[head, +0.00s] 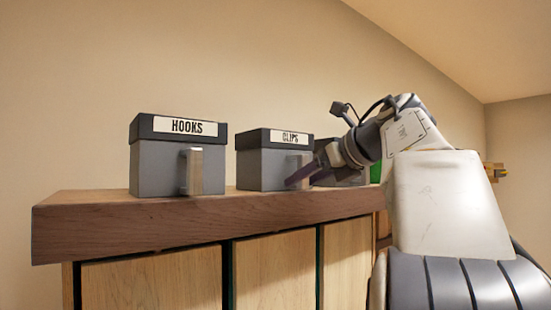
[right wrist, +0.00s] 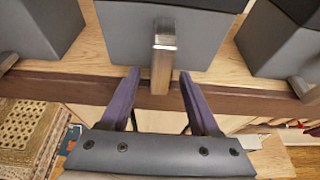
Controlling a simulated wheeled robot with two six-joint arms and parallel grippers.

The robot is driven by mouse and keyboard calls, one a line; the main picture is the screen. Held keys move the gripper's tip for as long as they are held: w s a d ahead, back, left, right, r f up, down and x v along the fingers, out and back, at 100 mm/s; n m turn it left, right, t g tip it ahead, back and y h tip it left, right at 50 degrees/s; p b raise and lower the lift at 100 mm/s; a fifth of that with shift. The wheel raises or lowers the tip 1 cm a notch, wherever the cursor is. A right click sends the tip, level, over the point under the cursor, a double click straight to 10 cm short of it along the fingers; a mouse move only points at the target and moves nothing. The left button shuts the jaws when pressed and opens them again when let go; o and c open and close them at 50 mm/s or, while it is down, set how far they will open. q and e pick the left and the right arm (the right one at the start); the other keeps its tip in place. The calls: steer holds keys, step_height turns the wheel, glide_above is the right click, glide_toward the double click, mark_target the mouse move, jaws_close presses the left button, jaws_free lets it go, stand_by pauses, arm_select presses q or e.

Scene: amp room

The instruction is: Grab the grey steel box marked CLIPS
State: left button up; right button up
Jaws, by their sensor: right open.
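The grey steel box marked CLIPS (head: 262,166) stands on the wooden shelf top, with a dark lid and a white label. A pale upright handle is on its front, partly hidden by my gripper in the head view. My right gripper (head: 302,178) is in front of this box. In the right wrist view, its purple fingers (right wrist: 158,92) are open and empty, one on each side of the line of the box's handle (right wrist: 163,58). The fingertips are near the handle's lower end. The grey box front (right wrist: 125,40) fills the top middle. My left gripper is not in view.
A grey box marked HOOKS (head: 160,166) stands to the left on the same wooden top (head: 120,226). Another grey box (head: 328,148) stands to the right, mostly hidden by my right arm. A green thing (head: 376,171) shows behind the arm.

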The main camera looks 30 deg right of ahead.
steer(key=shift+w, duration=0.15)
steer(key=c, duration=1)
stand_by(0.8)
